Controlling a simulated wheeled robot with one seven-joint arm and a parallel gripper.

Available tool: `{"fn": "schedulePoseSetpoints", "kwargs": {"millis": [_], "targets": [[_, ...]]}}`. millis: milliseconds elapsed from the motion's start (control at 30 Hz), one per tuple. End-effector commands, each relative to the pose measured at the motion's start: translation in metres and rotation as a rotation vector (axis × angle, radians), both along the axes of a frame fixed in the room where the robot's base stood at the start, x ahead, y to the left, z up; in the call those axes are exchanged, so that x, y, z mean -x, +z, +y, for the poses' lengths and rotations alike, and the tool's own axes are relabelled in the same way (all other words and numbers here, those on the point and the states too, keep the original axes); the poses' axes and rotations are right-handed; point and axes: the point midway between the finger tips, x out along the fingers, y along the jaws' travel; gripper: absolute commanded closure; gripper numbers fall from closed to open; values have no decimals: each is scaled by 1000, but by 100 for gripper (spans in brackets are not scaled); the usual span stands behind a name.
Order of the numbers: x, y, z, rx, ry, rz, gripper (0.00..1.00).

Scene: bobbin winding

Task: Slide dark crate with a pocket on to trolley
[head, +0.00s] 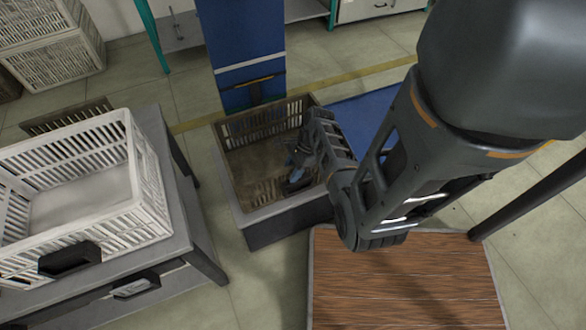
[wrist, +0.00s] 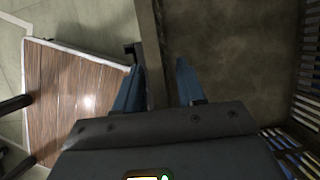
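The dark crate (head: 262,121), brownish with slatted walls, sits on a grey-topped stand (head: 285,208) in the middle of the head view. In the wrist view its floor (wrist: 235,50) looks bare, and a small black piece (wrist: 130,50), perhaps the pocket, shows outside its near wall (wrist: 149,40). My gripper (head: 295,170) is down at the crate; in the wrist view its two blue fingers (wrist: 158,82) are apart, one on each side of that wall, with a gap on the inner side. The wood-topped trolley (head: 400,285) stands close to the stand. My arm hides the crate's right part.
A white crate (head: 150,190) with a black pocket (head: 70,259) stands on a grey table (head: 190,235) at left. A blue column (head: 243,45) rises behind the dark crate. A dark post (head: 530,205) stands at the trolley's right. The trolley top looks clear.

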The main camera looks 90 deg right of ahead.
Motion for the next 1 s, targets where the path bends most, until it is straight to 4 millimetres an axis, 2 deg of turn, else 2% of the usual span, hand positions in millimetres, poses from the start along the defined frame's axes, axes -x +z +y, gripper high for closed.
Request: {"fn": "schedulePoseSetpoints", "kwargs": {"millis": [33, 400, 1000], "targets": [[0, 0, 0, 0, 0, 0, 66], [0, 0, 0, 0, 0, 0, 100], [0, 0, 0, 0, 0, 0, 100]]}}
